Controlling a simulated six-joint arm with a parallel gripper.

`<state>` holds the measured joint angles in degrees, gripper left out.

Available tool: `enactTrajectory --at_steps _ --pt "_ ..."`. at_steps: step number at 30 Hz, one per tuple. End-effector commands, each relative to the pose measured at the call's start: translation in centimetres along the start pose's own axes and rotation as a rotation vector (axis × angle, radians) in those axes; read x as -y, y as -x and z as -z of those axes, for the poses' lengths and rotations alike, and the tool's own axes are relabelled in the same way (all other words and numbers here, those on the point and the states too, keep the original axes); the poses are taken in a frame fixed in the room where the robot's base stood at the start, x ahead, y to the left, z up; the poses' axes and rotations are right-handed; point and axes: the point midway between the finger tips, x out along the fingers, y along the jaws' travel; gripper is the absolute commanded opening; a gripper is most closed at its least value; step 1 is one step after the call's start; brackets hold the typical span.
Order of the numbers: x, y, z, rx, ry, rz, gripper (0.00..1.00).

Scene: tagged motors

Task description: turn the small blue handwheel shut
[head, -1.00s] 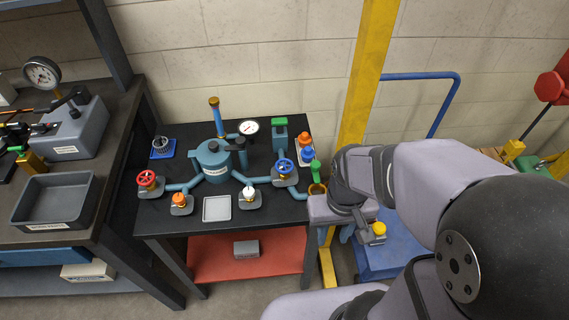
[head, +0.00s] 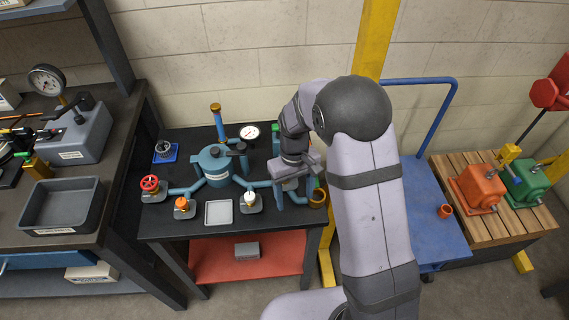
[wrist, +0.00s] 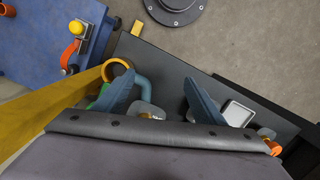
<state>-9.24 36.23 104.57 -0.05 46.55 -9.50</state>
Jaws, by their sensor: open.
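The small blue handwheel is not visible now. In the head view my gripper (head: 293,190) covers its place at the right of the black bench. My gripper points down there, with its jaws apart and nothing seen held. In the wrist view the two blue-grey fingers (wrist: 161,78) stand apart. A grey base plate (wrist: 150,111) shows partly between them, with a teal pipe bend (wrist: 144,87) beside it. I cannot tell whether the fingers are around the wheel or touch it.
A teal pot (head: 214,163), a gauge (head: 249,131) and an empty grey tray (head: 218,212) are also there. A brown-orange cup (head: 318,198) stands close on the right.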

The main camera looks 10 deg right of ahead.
Motion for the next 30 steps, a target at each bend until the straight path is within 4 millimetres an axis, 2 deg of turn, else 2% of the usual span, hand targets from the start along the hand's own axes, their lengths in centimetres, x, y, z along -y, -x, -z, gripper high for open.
enactTrajectory --at_steps 1,4,6,9,11,18,23,30 --pt "-0.3 0.7 2.4 -0.028 0.062 -0.006 0.63" --pt "-1.0 3.1 6.5 -0.091 0.208 -0.025 0.63" --pt "-1.5 5.9 9.1 -0.144 0.331 -0.049 0.63" --pt "-1.8 8.4 10.7 -0.171 0.508 -0.076 0.63" --pt "-1.8 8.9 10.8 -0.165 0.605 -0.083 0.63" --pt "-1.6 8.8 9.5 -0.109 0.898 -0.076 0.63" --pt "-1.6 8.8 9.4 -0.105 0.974 -0.080 0.63" --pt "-1.6 8.3 9.5 -0.105 0.982 -0.080 0.63"
